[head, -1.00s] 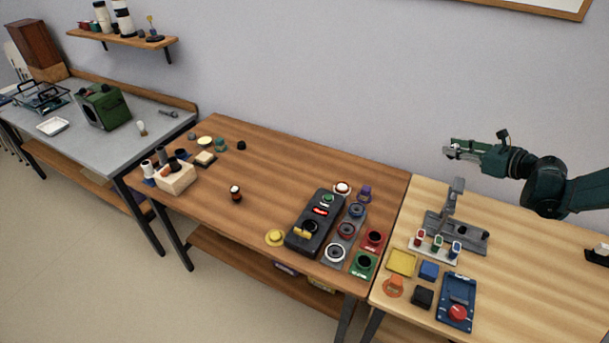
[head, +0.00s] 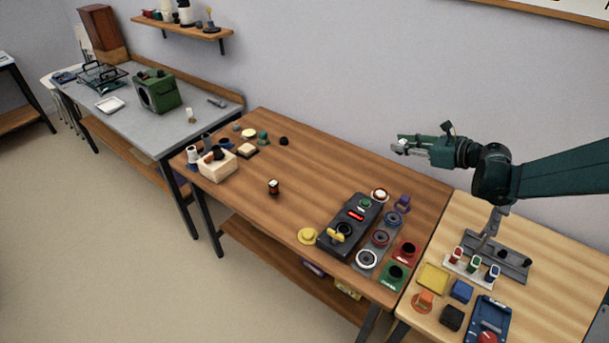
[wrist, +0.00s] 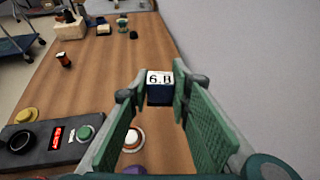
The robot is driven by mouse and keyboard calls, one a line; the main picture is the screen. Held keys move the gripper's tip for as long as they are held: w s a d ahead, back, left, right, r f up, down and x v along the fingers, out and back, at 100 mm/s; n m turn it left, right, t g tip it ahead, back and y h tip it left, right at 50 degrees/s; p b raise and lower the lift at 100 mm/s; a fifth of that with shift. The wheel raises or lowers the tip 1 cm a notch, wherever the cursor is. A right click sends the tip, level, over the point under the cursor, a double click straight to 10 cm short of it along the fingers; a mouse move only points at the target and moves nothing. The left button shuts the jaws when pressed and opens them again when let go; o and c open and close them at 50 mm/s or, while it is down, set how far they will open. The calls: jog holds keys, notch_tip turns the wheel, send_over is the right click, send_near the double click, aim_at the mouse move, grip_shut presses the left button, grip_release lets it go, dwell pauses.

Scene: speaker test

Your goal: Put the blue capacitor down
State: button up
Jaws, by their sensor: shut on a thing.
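My gripper (head: 405,145) is shut on the blue capacitor and holds it in the air above the back right of the brown table. In the wrist view the blue capacitor (wrist: 160,95) is a small dark blue block with a white top marked "6.8". It sits between the tips of the two green fingers (wrist: 160,98). In the head view it is too small to make out clearly. Nothing is directly under it that I can make out.
The brown table (head: 310,165) has wide bare wood at its middle and back. A black control panel (head: 350,225) with a red display stands at its front right. A small dark jar (head: 273,187) stands mid-table. A pale rack (head: 474,265) with red, green and blue pieces is on the light table.

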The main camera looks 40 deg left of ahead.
jog(key=s+a+n+g, duration=0.1)
jog(key=s+a, duration=0.4)
jog(key=a, duration=0.3)
jog(key=s+a+n+g, duration=0.1)
jog(key=s+a+g, duration=0.1)
jog(key=s+a, duration=0.45)
send_over(343, 185)
notch_tip(343, 185, down, 5)
jog(key=shift+w+f, duration=0.1)
jog(key=shift+f, duration=0.25)
jog(key=shift+f+b, duration=0.85)
jog(key=shift+f, duration=2.25)
jog(key=shift+f, duration=0.15)
jog(key=shift+f+b, duration=0.55)
jog(key=shift+f, duration=1.2)
jog(key=shift+f, duration=0.15)
